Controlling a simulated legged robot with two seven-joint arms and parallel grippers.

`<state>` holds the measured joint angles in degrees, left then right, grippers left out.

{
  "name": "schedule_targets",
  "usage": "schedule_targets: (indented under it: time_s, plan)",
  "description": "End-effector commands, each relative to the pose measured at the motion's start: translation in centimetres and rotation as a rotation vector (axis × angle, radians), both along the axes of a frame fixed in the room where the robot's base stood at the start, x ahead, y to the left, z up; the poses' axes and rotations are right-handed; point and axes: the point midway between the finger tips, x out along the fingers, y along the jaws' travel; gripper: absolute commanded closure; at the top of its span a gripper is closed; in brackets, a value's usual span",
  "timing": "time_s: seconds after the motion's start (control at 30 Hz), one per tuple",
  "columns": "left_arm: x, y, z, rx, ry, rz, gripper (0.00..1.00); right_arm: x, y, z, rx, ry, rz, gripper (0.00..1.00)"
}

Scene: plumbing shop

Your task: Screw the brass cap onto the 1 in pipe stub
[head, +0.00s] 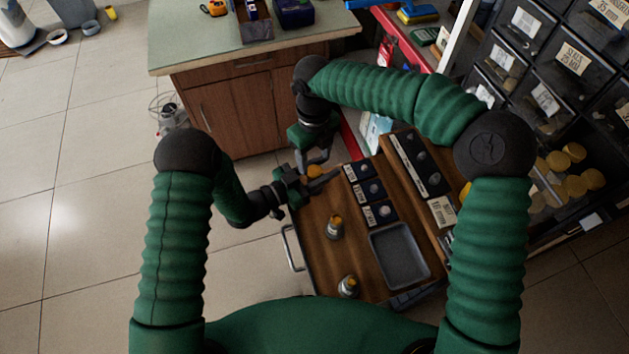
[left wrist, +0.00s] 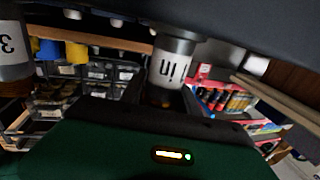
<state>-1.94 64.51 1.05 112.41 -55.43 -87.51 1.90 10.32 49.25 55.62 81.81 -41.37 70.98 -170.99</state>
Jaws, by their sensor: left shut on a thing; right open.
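My left gripper (head: 312,184) is shut on the 1 in pipe stub, a grey cylinder with a white label. The stub (left wrist: 172,62) stands between its fingers in the left wrist view, with the "1 in" label upside down. In the head view a small orange-brass piece (head: 314,170), which looks like the cap or the stub's top, shows between the two grippers. My right gripper (head: 317,160) is open, just above and beside that piece. I cannot tell whether a cap sits on the stub, or touches the right fingers.
Two other grey stubs with brass-coloured tops stand on the wooden cart top, one mid-cart (head: 335,228) and one nearer (head: 348,287). A grey tray (head: 427,276) and several labelled compartments (head: 372,189) lie to the right. A workbench (head: 190,45) stands behind; dark parts bins (head: 560,60) stand right.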

Motion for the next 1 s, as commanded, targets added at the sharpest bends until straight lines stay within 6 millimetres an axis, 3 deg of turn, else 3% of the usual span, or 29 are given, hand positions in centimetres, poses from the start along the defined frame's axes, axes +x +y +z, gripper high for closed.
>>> schedule_targets:
  time_s: [0.23, 0.6, 1.0]
  plan:
    - [0.0, 0.0, 0.0, 0.001, -0.001, 0.001, 1.0, -0.1, 0.0, -3.8, 0.0, 0.004, -0.001, 0.45]
    - [0.0, 0.0, 0.0, 0.001, -0.001, 0.001, 1.0, -0.1, 0.0, -4.5, 0.0, 0.0, -0.001, 0.45]
    - [0.0, 0.0, 0.0, 0.001, -0.001, 0.001, 1.0, 0.0, 0.0, -4.5, 0.0, 0.0, -0.001, 0.96]
